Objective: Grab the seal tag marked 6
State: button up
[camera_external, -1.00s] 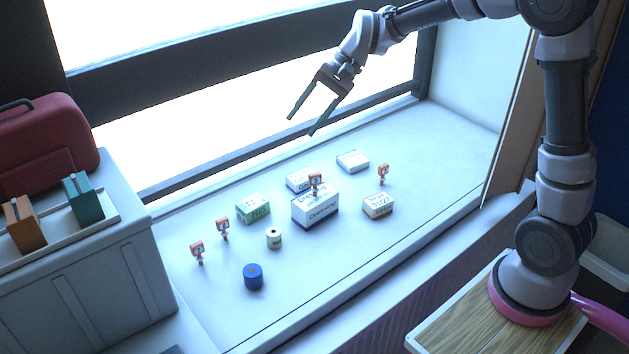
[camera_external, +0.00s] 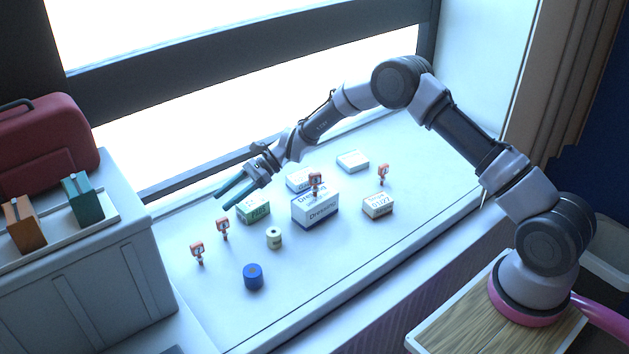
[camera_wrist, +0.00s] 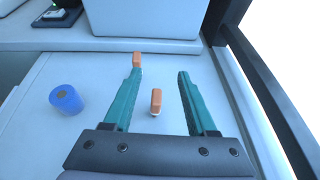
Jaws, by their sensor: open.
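Several small orange seal tags stand upright on the white sill; no number on them is readable. In the external view one tag (camera_external: 223,227) is just below my gripper (camera_external: 227,198), and another tag (camera_external: 197,251) stands further left. A third tag (camera_external: 316,181) is at the large dressing box and a fourth tag (camera_external: 383,171) is at the small box on the right. My gripper is open and empty, its fingers pointing left and down. In the wrist view one tag (camera_wrist: 156,100) shows between the fingers and another (camera_wrist: 137,59) shows by the left fingertip.
A blue roll (camera_external: 253,277) and a pale roll (camera_external: 274,238) stand in front. A green-labelled box (camera_external: 253,209), a large dressing box (camera_external: 315,210) and a small box (camera_external: 378,206) stand to the right. A grey case (camera_external: 90,270) stands left. The front sill is clear.

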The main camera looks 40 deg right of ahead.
aim_at(223, 218)
jog(key=f, duration=0.6)
jog(key=shift+a+f, duration=0.1)
jog(key=shift+a, duration=0.1)
jog(key=x, duration=0.2)
jog(key=shift+a, duration=0.25)
jog(key=shift+c, duration=0.3)
grip_shut()
